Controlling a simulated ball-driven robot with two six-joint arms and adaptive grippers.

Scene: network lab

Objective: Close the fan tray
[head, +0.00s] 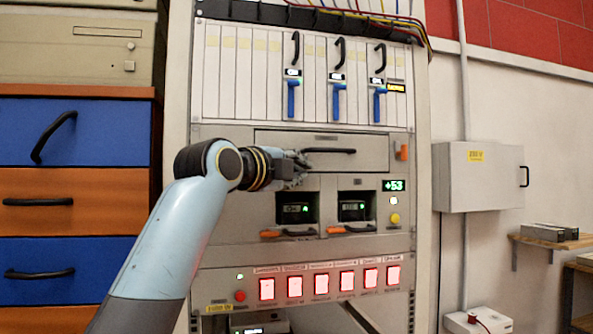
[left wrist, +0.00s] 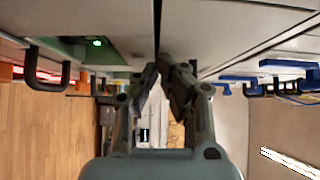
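The fan tray looks to be the wide grey drawer front (head: 270,138) in the middle of the rack, with a black horizontal handle (head: 335,151). It sits near the rack face; I cannot tell exactly how far it stands out. My left gripper (head: 302,168) is in front of its lower left part, by the handle's left end, and hides some of it. In the left wrist view, the left gripper's fingers (left wrist: 160,68) converge with their tips together close to the grey panels, with nothing seen between them. Contact is unclear. My right gripper is not in view.
Above are card modules with blue levers (head: 338,100) and black handles. Below are two power units (head: 296,208) with orange latches, then a row of lit red switches (head: 321,284). Coloured drawers (head: 75,195) stand left; a grey wall box (head: 478,177) hangs right.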

